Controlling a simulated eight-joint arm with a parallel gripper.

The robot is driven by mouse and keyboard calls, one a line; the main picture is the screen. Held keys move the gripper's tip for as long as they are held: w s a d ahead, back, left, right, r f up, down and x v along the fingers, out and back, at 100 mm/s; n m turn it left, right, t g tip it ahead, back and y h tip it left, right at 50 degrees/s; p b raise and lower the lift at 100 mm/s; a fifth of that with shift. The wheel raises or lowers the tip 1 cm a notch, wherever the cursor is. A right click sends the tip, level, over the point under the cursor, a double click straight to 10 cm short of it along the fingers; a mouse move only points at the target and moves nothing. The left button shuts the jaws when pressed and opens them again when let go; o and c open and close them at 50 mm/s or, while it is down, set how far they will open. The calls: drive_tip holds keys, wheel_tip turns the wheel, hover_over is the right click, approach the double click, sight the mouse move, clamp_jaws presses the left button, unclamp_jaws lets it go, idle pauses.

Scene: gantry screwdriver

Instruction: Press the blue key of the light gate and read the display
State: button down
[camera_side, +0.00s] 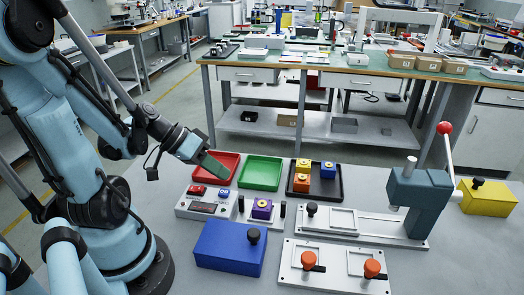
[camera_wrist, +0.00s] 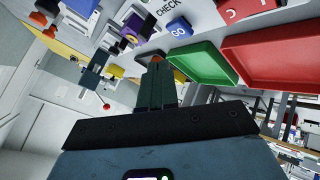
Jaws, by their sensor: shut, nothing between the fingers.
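The light gate (camera_side: 190,209) is a pale box on the table, with a red key and a blue key (camera_side: 223,193) on top. In the wrist view the blue key (camera_wrist: 180,27) is marked "GO", beside the word "CHECK". Its dark display (camera_side: 203,207) is too small to read in the side view. A purple block with a yellow top (camera_side: 262,208) sits between the gate's dark posts; it also shows in the wrist view (camera_wrist: 132,30).
A red tray (camera_side: 228,158) and a green tray (camera_side: 260,172) lie behind the gate. A blue box (camera_side: 228,248) stands in front. A lever press (camera_side: 418,200) is at right.

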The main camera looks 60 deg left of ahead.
drive_tip(key=shift+r, duration=1.45)
drive_tip(key=shift+w+d+f+g, duration=0.2)
drive_tip(key=shift+d+g, duration=0.2)
drive_tip(key=shift+d, duration=0.05)
drive_tip(key=w+d+r+m+y, duration=0.2)
drive_tip(key=w+d+r+y, duration=0.1)
drive_tip(key=d, duration=0.4)
drive_tip(key=shift+w+d+r+y, duration=0.3)
drive_tip(key=shift+w+d+y, duration=0.1)
drive_tip(key=shift+w+y, duration=0.5)
drive_tip(key=shift+s, duration=0.15)
